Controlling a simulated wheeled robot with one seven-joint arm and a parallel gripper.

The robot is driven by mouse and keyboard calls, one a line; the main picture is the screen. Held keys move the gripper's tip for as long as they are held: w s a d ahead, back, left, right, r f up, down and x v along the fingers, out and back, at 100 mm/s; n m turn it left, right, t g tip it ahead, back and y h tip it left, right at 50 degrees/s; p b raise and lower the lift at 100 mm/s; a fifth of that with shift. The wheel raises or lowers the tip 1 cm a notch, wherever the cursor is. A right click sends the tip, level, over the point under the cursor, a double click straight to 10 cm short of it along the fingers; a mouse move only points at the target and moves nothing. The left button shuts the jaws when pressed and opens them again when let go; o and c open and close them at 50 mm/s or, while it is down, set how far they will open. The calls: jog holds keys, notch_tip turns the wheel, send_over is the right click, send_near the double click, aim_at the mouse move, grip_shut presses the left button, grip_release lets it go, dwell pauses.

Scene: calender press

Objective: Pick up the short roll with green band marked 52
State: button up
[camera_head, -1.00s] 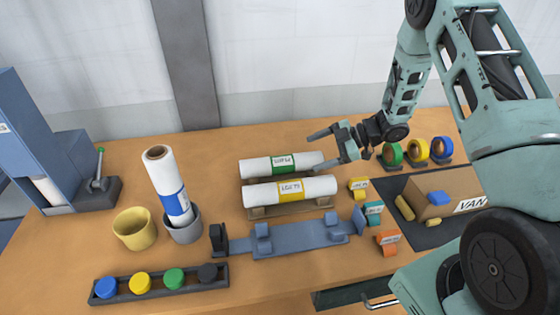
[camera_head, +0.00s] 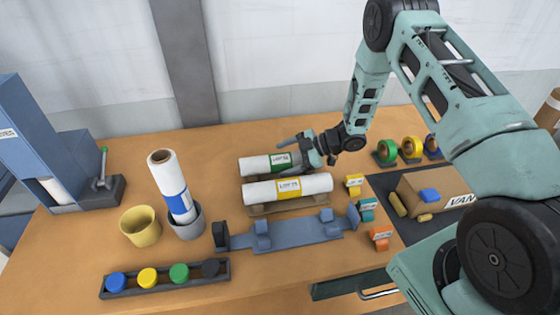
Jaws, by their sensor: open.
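The short roll with the green band (camera_head: 258,165) is white and lies on its side on a low wooden rest at the back middle of the table. Its label shows, but the number is too small to read surely. My gripper (camera_head: 294,148) is open at the right end of this roll, with its fingers at the roll's height or just above. The gripper hides the roll's right end. I cannot tell whether the fingers touch it. A longer white roll with a yellow band (camera_head: 252,193) lies in front of it, parallel and close.
A white roll with a blue band (camera_head: 167,180) stands tilted in a grey cup (camera_head: 188,224), beside a yellow cup (camera_head: 140,227). A blue cradle (camera_head: 285,235) lies in front. Small label blocks (camera_head: 367,210) and tape rolls (camera_head: 411,147) are to the right. A cardboard box (camera_head: 437,192) sits on a dark mat.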

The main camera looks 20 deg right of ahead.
jog(key=c, duration=1.2)
jog(key=shift+r, duration=0.15)
